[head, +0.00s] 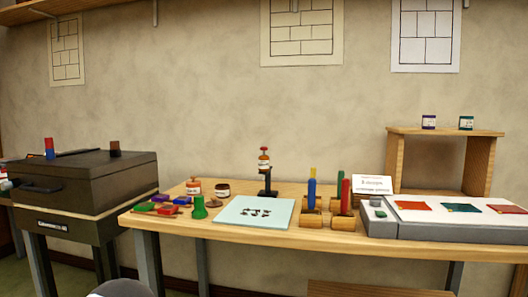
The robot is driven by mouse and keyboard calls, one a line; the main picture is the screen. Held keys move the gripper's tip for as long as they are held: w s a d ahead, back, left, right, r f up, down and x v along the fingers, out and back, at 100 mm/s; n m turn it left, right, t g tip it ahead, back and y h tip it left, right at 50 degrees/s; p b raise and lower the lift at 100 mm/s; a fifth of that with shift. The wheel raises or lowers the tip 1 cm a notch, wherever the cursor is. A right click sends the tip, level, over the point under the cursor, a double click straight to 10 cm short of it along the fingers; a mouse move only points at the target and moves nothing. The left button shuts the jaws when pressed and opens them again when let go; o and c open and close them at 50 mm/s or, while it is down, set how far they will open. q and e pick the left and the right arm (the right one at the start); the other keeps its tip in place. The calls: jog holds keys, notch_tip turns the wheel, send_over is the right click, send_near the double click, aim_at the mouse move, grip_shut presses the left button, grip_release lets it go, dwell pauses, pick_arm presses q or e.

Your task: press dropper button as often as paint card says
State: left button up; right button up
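A small dropper bottle (264,162) with a red-brown top and a pale label is held upright on a black stand (267,186) toward the back of the wooden table. Its button is too small to make out surely. A white card (372,184) with dark print stands at the back, right of the dropper. Its middle line looks like a number followed by "drops", but the print is too blurred to read surely. Neither of my grippers can be made out in the head view.
A pale blue mat (254,221) with small dark pieces lies before the dropper. Colored sticks stand in wooden blocks (342,221) to its right. Jars (193,186) and colored pieces lie left. A grey panel (455,231) holds colored squares. A dark lidded box (82,180) stands left.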

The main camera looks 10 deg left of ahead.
pick_arm(q)
jog(key=shift+c, duration=0.2)
grip_shut()
dwell(1.3)
